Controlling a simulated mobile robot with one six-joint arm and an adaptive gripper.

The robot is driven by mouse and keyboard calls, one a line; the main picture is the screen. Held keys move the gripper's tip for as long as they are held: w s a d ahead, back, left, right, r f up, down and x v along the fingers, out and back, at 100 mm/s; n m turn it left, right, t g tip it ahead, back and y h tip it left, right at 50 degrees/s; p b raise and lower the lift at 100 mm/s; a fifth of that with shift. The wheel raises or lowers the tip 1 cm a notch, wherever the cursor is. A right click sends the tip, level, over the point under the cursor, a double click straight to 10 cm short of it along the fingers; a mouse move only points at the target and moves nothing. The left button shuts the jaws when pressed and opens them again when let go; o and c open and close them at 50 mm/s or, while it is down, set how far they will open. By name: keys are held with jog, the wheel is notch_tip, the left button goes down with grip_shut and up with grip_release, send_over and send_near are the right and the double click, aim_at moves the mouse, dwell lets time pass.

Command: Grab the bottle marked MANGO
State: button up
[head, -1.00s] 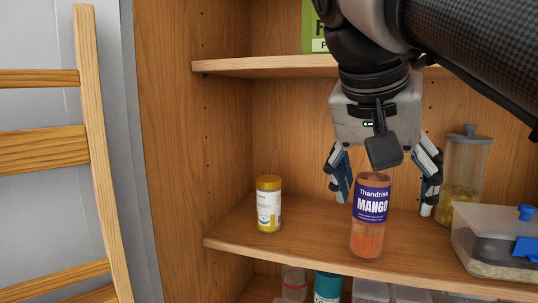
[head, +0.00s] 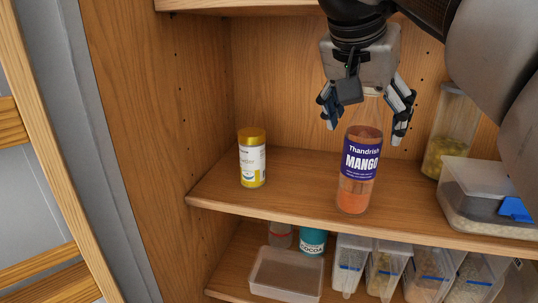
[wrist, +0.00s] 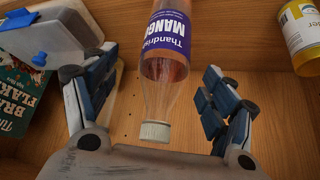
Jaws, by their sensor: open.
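The MANGO bottle (head: 358,178) stands upright near the front edge of the middle shelf. It has an orange body and a purple label. In the wrist view the bottle (wrist: 165,75) shows upside down, its white cap (wrist: 154,131) pointing toward my gripper. My gripper (head: 364,125) is open, its fingers spread behind and above the bottle in the head view. In the wrist view my gripper (wrist: 152,105) has a finger on each side of the bottle's cap end. I see a gap on both sides, and nothing is gripped.
A yellow-capped jar (head: 252,160) stands left on the shelf (head: 300,190). At right are a tall clear jar (head: 452,130) and a lidded container (head: 485,195). Several bins (head: 385,270) and a clear tray (head: 287,276) sit below. A wooden ladder (head: 45,150) stands left.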

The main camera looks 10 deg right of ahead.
aim_at(364, 139)
jog(key=shift+w+x, duration=0.15)
jog(key=shift+x, duration=1.4)
jog(key=shift+w+x, duration=0.15)
jog(key=shift+x, duration=1.4)
jog(key=shift+s+a+r, duration=0.1)
jog(key=shift+a, duration=0.15)
jog(key=c, duration=1.6)
jog(key=shift+r, duration=0.1)
